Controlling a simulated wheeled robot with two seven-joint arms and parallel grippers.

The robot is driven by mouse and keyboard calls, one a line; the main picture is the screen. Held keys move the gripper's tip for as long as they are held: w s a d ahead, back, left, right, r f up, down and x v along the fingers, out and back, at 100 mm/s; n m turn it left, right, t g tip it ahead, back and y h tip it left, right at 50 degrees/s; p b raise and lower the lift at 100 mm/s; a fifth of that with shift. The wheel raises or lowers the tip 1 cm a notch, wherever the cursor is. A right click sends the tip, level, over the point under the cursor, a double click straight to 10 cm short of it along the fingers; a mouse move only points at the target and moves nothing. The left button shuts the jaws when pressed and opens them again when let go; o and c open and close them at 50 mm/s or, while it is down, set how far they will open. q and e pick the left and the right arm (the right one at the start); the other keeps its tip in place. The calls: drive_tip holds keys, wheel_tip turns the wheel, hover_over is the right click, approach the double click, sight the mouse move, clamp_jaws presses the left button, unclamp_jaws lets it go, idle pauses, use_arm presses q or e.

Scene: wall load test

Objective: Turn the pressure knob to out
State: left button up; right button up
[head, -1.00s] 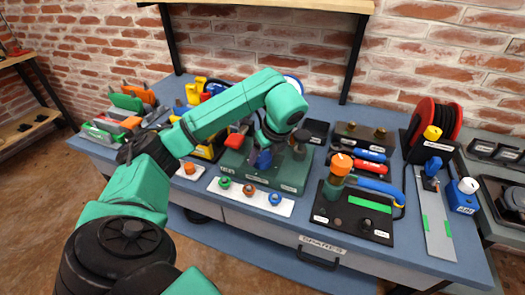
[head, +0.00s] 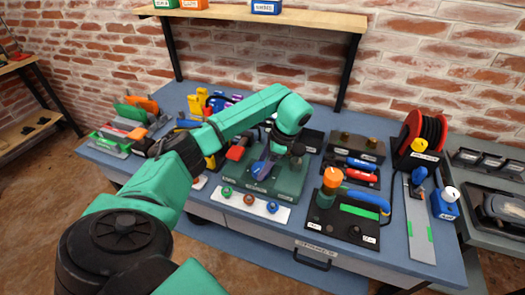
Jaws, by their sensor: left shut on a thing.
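A green test unit (head: 289,187) stands on the blue bench, with a blue part (head: 258,169) and dark fittings on top. My left gripper (head: 272,156) comes down over this unit from the left, pointing down. It is shut on what looks like the pressure knob on the unit's top. The wrist hides much of the knob and the fingertips, so its marking and setting cannot be read. My right gripper is not in view.
A black panel (head: 340,224) with an orange-topped part and blue handle stands to the right. A red hose reel (head: 425,130) is further right. A shelf (head: 240,14) hangs above.

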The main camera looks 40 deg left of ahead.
use_arm(q)
drive_tip(key=n, duration=0.2)
drive_tip(key=n+g+h+p, duration=0.1)
drive_tip(key=n, duration=0.1)
drive_tip(key=shift+n+h, duration=0.3)
drive_tip(key=shift+n, duration=0.1)
idle(0.4)
drive_tip(key=o, duration=1.4)
drive_tip(key=shift+a, duration=0.1)
drive_tip(key=shift+c, duration=0.2)
drive_tip(key=p+v, duration=0.4)
drive_tip(key=v, duration=1)
drive_tip(key=shift+w+r, duration=0.2)
drive_tip(key=shift+r, duration=0.05)
